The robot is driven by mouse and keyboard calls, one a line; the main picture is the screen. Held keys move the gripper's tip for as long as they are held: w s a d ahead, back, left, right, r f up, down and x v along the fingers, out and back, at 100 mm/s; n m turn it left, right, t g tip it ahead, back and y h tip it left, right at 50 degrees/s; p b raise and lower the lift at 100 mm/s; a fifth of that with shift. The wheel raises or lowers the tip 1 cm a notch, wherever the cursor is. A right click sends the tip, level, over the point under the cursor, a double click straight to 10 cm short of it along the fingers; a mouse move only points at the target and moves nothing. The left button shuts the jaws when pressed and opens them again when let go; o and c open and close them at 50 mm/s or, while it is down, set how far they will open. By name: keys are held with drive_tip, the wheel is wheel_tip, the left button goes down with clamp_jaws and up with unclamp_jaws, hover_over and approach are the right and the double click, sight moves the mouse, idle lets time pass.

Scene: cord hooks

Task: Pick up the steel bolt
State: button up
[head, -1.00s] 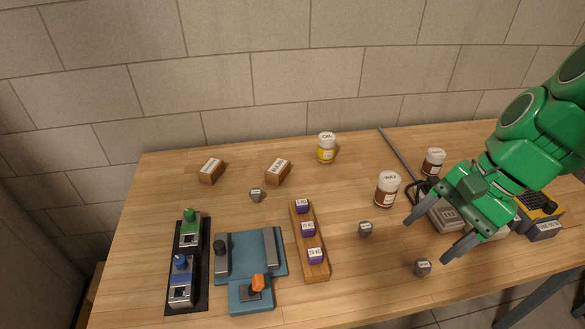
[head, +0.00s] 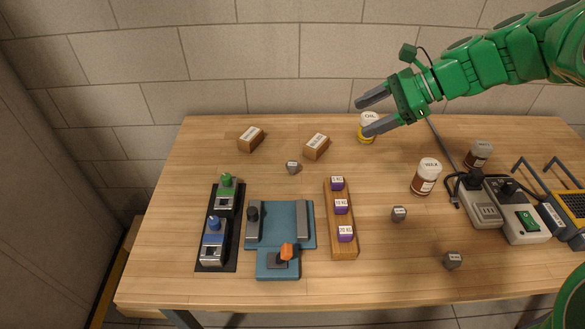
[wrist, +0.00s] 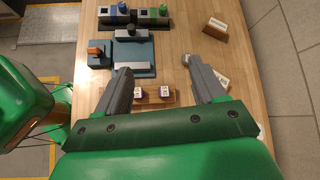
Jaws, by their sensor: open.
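Three small grey hex-shaped pieces with tiny labels lie apart on the table in the head view: one (head: 293,168) in front of the wooden blocks, one (head: 398,214) right of the weight rack, and one (head: 453,260) near the front edge. I cannot read their labels, so I cannot tell which is the steel bolt. My gripper (head: 362,118) is open and empty, in the air over the back of the table, its fingers pointing left. In the wrist view my gripper (wrist: 158,68) shows both fingers spread with nothing between them.
An oil jar (head: 367,136) is partly hidden behind my lower finger. The front right centre is mostly clear.

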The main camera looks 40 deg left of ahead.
drive_tip(key=shift+w+a+f+m+g+y, duration=0.6)
drive_tip(key=shift+w+a+f+m, duration=0.25)
drive_tip(key=shift+a, duration=3.05)
drive_tip(key=shift+w+a+f+m+g+y, duration=0.55)
drive_tip(key=shift+w+a+f+m, duration=0.25)
drive_tip(key=shift+a, duration=3.1)
approach(292, 164)
drive_tip(key=shift+x, duration=1.05)
drive_tip(key=shift+a+f, duration=0.15)
drive_tip(key=shift+s+a+f, duration=0.15)
drive_tip(key=shift+s+a, duration=0.05)
drive_tip(key=shift+x, duration=3.5)
drive_tip(key=c, duration=1.1)
